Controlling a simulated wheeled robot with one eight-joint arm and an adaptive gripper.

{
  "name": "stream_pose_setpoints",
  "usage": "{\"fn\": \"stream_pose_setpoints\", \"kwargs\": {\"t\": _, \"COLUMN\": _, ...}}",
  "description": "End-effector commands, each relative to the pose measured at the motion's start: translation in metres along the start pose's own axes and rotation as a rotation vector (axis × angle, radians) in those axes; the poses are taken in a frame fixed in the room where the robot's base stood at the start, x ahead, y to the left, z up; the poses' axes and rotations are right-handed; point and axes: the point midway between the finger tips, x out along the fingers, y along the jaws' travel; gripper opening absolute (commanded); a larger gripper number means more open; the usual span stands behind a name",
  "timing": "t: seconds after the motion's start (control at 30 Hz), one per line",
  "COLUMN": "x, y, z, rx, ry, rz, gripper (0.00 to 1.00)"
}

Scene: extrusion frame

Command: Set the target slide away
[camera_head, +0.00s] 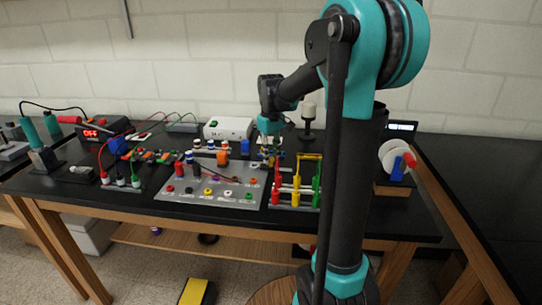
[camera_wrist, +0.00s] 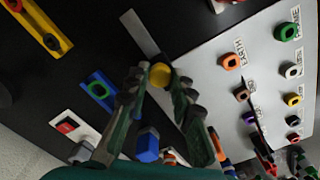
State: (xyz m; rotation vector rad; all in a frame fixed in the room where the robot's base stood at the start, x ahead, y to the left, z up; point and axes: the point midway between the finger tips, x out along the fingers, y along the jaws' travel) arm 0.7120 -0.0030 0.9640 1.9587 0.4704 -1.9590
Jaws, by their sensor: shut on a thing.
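My gripper (camera_head: 268,142) is over the back part of the black bench, behind the right end of the grey socket panel. In the wrist view its fingers (camera_wrist: 160,78) are closed in on a round yellow piece between the tips. A flat grey strip (camera_wrist: 139,32) lies in line with the yellow piece; I cannot tell if the two are joined. I take the yellow piece (camera_wrist: 160,74) as the target slide, but no label shows on it. In the head view the held piece is too small to make out.
The grey socket panel (camera_head: 228,196) with coloured sockets is in front. A rack (camera_head: 297,187) of red, yellow and green leads stands to its right. A white box (camera_head: 228,127) and a dark post (camera_head: 308,125) are behind. White discs (camera_head: 393,158) stand at the right edge.

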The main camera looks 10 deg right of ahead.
Motion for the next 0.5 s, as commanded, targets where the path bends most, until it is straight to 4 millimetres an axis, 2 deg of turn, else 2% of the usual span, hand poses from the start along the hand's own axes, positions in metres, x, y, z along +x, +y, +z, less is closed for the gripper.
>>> {"fn": "stream_pose_setpoints", "kwargs": {"t": 0.23, "x": 0.0, "y": 0.004, "z": 0.004, "rx": 0.002, "ry": 0.0, "rz": 0.0, "gripper": 0.0}}
{"fn": "stream_pose_setpoints", "kwargs": {"t": 0.5, "x": 0.0, "y": 0.026, "z": 0.026, "rx": 0.002, "ry": 0.0, "rz": 0.001, "gripper": 0.0}}
